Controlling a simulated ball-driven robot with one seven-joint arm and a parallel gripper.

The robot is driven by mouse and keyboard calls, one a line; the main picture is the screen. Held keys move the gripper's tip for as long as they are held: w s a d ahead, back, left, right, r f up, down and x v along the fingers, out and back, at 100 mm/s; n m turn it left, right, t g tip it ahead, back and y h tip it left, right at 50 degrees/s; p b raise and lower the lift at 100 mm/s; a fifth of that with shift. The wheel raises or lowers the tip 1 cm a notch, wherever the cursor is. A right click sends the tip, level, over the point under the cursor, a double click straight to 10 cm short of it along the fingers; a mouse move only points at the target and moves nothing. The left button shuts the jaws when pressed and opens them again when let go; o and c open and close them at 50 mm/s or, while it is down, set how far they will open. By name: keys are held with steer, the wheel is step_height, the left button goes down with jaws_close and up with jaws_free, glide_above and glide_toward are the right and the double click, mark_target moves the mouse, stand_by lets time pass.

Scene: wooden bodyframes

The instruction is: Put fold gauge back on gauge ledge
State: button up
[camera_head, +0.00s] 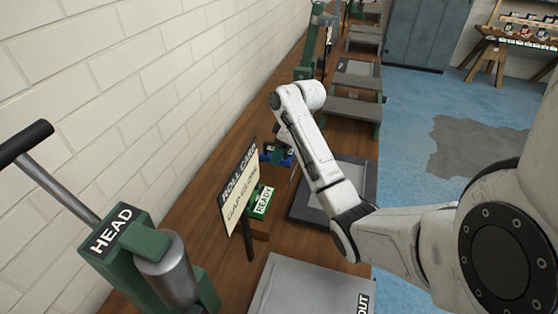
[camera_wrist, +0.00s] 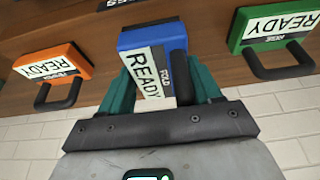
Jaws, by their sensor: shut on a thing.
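The fold gauge (camera_wrist: 152,41) is a blue block with a white READY label, a dark strip reading FOLD and a dark handle. My gripper (camera_wrist: 162,72) has its green fingers on either side of the fold gauge and is shut on it. In the head view, a blue part of the gauge (camera_head: 287,160) shows below my wrist, partly hidden by the sign and arm. The wooden gauge ledge (camera_wrist: 212,62) lies behind the gauge in the wrist view. I cannot tell whether the gauge touches it.
An orange gauge (camera_wrist: 55,62) and a green gauge (camera_wrist: 275,28) flank the fold gauge, apart from my fingers. The green gauge also shows in the head view (camera_head: 261,201). A green HEAD tool (camera_head: 125,245) is front left. A brick wall (camera_head: 110,90) runs left.

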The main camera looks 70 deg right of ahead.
steer(key=shift+w+d+f, duration=0.3)
steer(key=shift+f, duration=0.15)
steer(key=shift+d+f+p, duration=0.1)
steer(key=shift+f+p, duration=0.25)
steer(key=shift+f, duration=1.3)
steer(key=shift+f, duration=0.2)
steer(key=o, duration=1.3)
steer(key=shift+o, duration=0.2)
steer(key=v, duration=1.2)
steer(key=shift+r+p, duration=0.2)
steer(key=shift+p, duration=0.15)
